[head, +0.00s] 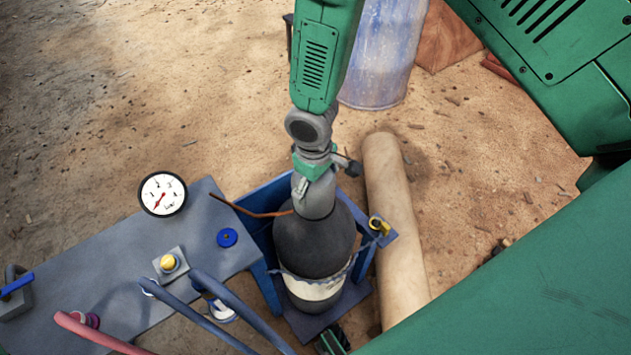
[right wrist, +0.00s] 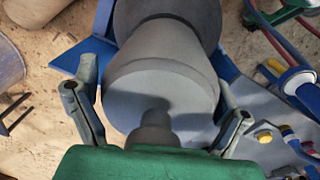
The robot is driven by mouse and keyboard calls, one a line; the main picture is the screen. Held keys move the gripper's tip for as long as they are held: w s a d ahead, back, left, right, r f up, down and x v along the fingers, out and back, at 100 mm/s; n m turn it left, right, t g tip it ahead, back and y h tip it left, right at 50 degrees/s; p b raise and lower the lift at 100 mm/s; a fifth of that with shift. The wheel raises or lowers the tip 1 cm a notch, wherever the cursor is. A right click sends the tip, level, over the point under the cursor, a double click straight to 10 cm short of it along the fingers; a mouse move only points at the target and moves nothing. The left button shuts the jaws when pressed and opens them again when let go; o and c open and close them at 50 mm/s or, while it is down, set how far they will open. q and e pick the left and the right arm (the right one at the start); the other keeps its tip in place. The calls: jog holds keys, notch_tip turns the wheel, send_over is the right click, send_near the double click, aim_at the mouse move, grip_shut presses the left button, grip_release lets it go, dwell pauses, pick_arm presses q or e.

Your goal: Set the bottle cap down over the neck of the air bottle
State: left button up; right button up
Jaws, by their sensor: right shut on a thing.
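The air bottle (head: 313,243) is dark grey with a pale band and stands upright in a blue stand at the lower middle of the head view. The grey bottle cap (head: 315,201) is right above its shoulder, in line with it. My right gripper (head: 314,182) comes down from above and is shut on the cap. In the right wrist view, its two fingers flank the cap (right wrist: 160,88), with the dark bottle (right wrist: 180,15) beyond. The neck is hidden by the cap. I cannot tell whether the cap is fully seated. My left gripper is not in view.
A grey bench (head: 105,270) on the left carries a round gauge (head: 162,194), a yellow button (head: 168,262), a blue knob (head: 227,237) and hoses. A copper-coloured rod (head: 250,210) reaches the cap area. A tan pipe (head: 392,220) and a blue drum (head: 377,60) are on the sandy ground.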

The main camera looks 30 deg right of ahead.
jog(key=shift+d+f, duration=0.1)
jog(key=o, duration=1.1)
jog(key=shift+o, duration=0.2)
jog(key=r, duration=0.8)
jog(key=a+r, duration=0.1)
jog(key=r, duration=0.3)
jog(key=shift+s, duration=0.1)
jog(key=shift+f, duration=0.1)
